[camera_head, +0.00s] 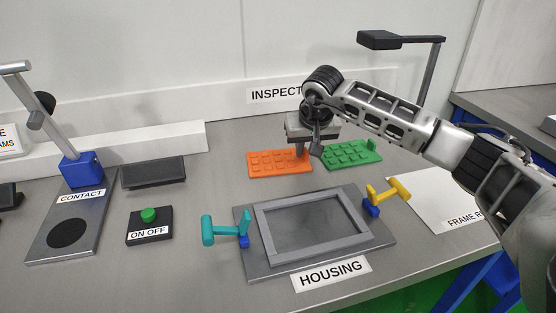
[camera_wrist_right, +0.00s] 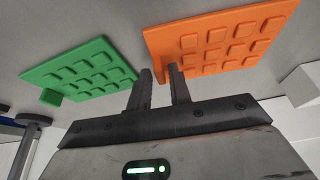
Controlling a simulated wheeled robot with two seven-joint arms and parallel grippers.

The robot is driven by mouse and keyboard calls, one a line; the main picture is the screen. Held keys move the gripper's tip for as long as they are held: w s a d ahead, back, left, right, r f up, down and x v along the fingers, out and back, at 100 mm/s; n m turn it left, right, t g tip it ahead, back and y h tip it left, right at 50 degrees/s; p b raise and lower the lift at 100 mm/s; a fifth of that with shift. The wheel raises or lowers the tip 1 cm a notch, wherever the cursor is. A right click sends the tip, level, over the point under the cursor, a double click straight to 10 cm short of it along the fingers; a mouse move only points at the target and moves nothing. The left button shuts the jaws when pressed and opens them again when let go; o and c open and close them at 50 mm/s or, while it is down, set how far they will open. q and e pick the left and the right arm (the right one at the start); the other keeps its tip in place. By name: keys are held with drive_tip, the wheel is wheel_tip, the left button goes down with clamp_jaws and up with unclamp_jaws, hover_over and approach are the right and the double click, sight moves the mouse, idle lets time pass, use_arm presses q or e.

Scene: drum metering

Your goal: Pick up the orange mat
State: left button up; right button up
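The orange mat (camera_head: 279,164) lies flat on the grey bench, a studded rectangle left of the green mat. It also shows at the upper right of the right wrist view (camera_wrist_right: 222,42). My right gripper (camera_head: 309,150) points down at the mat's right end. In the right wrist view its two fingers (camera_wrist_right: 162,78) are apart, with a narrow gap between them. A small orange tab at the mat's edge shows at this gap, close to one finger; firm contact cannot be told. My left gripper is out of view.
The green mat (camera_head: 351,154) lies just right of the gripper. A housing frame (camera_head: 262,232) with teal (camera_head: 222,229) and yellow (camera_head: 388,192) handles stands in front. An on/off box (camera_head: 149,225) and contact plate (camera_head: 62,228) are left. A lamp-like post (camera_head: 432,75) rises behind my right arm.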

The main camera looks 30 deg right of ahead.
clamp_jaws()
drive_tip(key=shift+r, duration=0.15)
